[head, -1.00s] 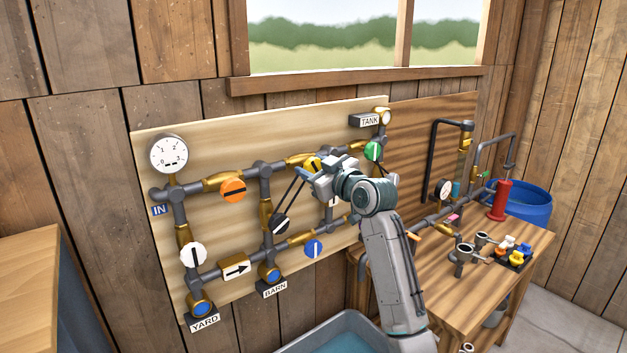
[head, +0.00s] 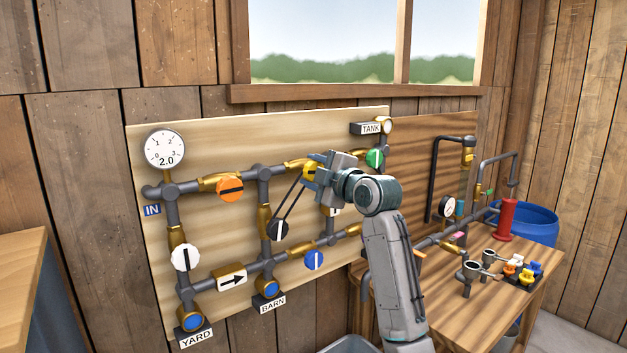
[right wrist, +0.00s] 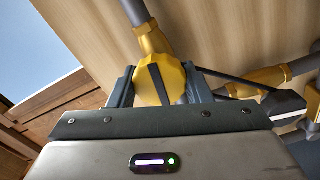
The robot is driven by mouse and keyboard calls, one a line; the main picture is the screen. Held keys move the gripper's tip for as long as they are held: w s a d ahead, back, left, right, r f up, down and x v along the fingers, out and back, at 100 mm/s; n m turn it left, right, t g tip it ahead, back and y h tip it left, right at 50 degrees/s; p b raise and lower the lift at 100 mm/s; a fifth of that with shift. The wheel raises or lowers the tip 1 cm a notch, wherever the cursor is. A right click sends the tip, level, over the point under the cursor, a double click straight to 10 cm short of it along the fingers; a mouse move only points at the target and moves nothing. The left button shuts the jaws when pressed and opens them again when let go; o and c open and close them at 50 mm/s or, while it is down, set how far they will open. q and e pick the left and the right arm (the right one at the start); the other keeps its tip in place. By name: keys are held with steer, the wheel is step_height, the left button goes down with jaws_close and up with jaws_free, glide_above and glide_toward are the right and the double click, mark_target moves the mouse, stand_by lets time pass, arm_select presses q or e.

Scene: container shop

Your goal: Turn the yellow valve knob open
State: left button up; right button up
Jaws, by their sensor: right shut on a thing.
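The yellow valve knob (head: 309,172) sits on the upper pipe of the light wooden board, partly hidden by my right gripper (head: 313,173). In the right wrist view the knob (right wrist: 160,82) shows between the two dark fingers of the right gripper (right wrist: 160,88), one on each side. A dark stripe runs across the knob's face, near upright in that view. The right gripper is shut on the knob. My left gripper is in neither view.
Other knobs are near: orange (head: 230,189), black (head: 278,230), blue (head: 315,260), green (head: 375,159) and white (head: 186,257). Thin dark bars run from near the gripper to the black knob. The gauge (head: 165,148) shows 2.0. A workbench (head: 480,305) stands at right.

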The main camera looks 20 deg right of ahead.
steer(key=shift+f+n+b, duration=0.2)
steer(key=shift+n+b, duration=0.2)
steer(key=shift+n, duration=0.5)
steer(key=o, duration=1)
steer(key=shift+r, duration=0.1)
steer(key=shift+s, duration=0.1)
steer(key=b+v, duration=0.4)
steer(key=v, duration=0.6)
steer(key=shift+s+d, duration=0.1)
steer(key=shift+s, duration=0.25)
